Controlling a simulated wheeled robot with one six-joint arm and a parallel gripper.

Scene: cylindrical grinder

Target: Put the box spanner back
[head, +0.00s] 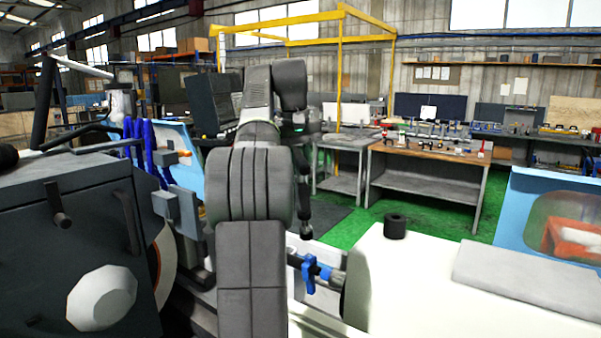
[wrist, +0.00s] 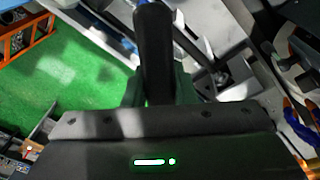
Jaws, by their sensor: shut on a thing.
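My gripper (wrist: 158,92) is shut on a dark, thick rod-like thing, which I take to be the box spanner (wrist: 153,45). In the wrist view it sticks out from between the fingers toward the top edge. In the head view, my arm hides most of the gripper. A dark, roughly upright rod with a rounded lower end (head: 306,228) shows just right of my arm, above the machine bed; it looks like the held spanner. Its lower end seems clear of the bed, but I cannot tell the gap.
A short black hollow cylinder (head: 395,226) stands on the white machine cover (head: 400,275). A blue-handled part (head: 310,273) sits on the grinder beside my arm. The dark grinder head (head: 75,235) is at left. A wooden bench (head: 425,165) stands behind, with green floor before it.

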